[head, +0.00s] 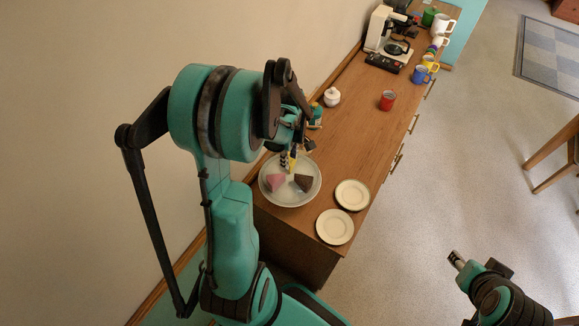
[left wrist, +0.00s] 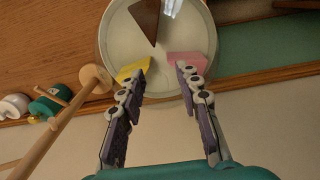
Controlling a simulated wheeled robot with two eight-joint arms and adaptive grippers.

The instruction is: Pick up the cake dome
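A round pale cake plate (head: 267,197) stands at the near end of the wooden counter, with pink, dark brown and yellow cake wedges on it. It also shows in the left wrist view (left wrist: 148,97). The cake dome is hard to make out; a bright, glassy glint (left wrist: 172,8) above the brown wedge may be part of it. My left gripper (head: 291,158) is over the plate's far side, partly hidden by its arm. In the left wrist view its fingers (left wrist: 158,72) are apart with nothing gripped between them. My right gripper (head: 456,260) is over the floor, far from the counter; its fingers are unclear.
Two small plates (head: 352,194) (head: 335,227) lie right of the cake plate. A white lidded pot (head: 332,97), teal item (head: 316,112) and red mug (head: 387,100) stand farther back. A wooden stand (left wrist: 62,120) is close beside the left gripper. The wall borders the counter's left.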

